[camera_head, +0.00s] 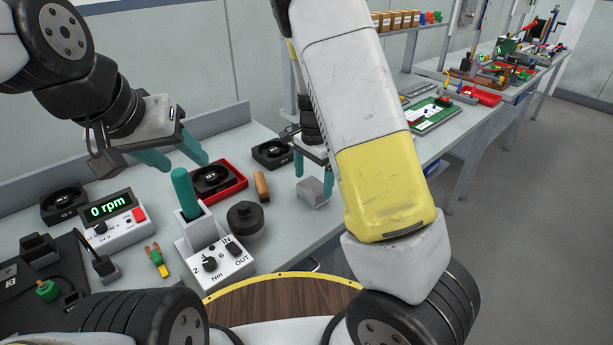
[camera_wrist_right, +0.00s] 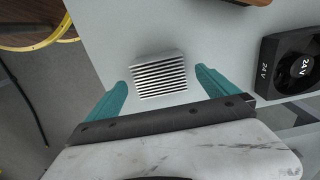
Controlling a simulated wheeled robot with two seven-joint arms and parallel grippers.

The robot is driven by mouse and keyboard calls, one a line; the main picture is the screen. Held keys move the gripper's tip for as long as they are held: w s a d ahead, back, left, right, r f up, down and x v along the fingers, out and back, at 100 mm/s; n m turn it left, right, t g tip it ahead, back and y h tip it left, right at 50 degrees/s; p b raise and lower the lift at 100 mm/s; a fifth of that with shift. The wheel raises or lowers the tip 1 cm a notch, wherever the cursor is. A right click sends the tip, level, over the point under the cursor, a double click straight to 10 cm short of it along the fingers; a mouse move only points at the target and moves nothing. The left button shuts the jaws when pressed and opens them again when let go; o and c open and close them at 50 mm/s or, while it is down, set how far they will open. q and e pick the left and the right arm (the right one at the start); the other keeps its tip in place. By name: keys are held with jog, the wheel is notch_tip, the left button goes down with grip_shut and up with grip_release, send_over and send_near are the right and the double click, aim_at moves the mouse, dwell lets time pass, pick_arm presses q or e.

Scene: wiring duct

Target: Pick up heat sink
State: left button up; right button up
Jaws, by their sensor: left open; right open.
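The heat sink (camera_head: 314,192) is a small grey finned block on the bench, near its front edge. In the right wrist view the heat sink (camera_wrist_right: 159,75) lies ahead of my right gripper (camera_wrist_right: 160,85), roughly centred between its teal fingertips. My right gripper (camera_head: 313,168) is open and empty; in the head view its fingers are just behind the heat sink, partly hidden by my arm. I cannot tell the height gap between them. My left gripper (camera_head: 180,158) is open and empty, above the bench at the left, away from the heat sink.
A black fan (camera_head: 272,153) stands behind the heat sink; it also shows in the right wrist view (camera_wrist_right: 290,62). A red tray with a fan (camera_head: 218,181), a wooden-handled item (camera_head: 262,186) and a round black part (camera_head: 246,220) are to the left. The bench edge is close by.

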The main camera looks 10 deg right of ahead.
aim_at(314, 185)
jog(key=shift+d+f, duration=0.1)
jog(key=shift+f, duration=1.45)
jog(key=shift+r, duration=0.1)
jog(key=c, duration=1.7)
